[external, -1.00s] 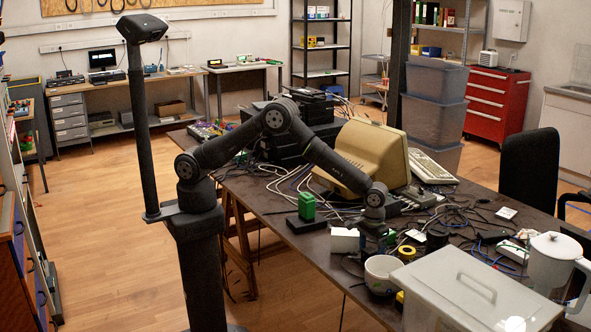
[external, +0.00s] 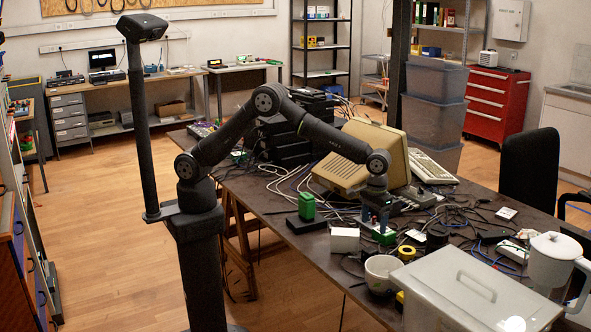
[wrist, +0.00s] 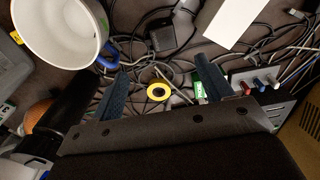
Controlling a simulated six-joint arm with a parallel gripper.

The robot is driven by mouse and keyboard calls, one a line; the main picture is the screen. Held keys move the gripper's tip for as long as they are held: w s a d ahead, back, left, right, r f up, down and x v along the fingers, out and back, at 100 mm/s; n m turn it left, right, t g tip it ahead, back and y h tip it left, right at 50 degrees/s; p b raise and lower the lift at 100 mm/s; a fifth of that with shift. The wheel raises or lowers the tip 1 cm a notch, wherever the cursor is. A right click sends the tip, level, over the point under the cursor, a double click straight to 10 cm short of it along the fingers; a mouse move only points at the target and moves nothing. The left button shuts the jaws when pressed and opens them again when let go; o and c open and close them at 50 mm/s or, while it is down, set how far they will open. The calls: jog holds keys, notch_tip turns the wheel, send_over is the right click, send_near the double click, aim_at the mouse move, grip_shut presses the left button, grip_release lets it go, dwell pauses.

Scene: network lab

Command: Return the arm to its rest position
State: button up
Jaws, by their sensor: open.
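My gripper (external: 375,225) hangs from my arm over the cluttered table (external: 290,245), pointing down. In the wrist view its two blue-grey fingers (wrist: 163,79) are spread wide apart, with nothing held between them. Cables and a yellow tape ring (wrist: 158,91) show below, in the gap. In the external view the fingertips are just above or in front of a green-and-white item (external: 383,236); I cannot tell whether they touch it.
A beige monitor (external: 350,160) is behind my forearm. A lidded grey bin (external: 470,290) and a white jug (external: 553,262) stand at the right. Loose cables cover much of the table.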

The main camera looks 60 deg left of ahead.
aim_at(371, 251)
jog(key=shift+f, duration=0.1)
notch_tip(371, 251, down, 12)
jog(key=shift+r, duration=2.05)
jog(key=shift+f, duration=0.1)
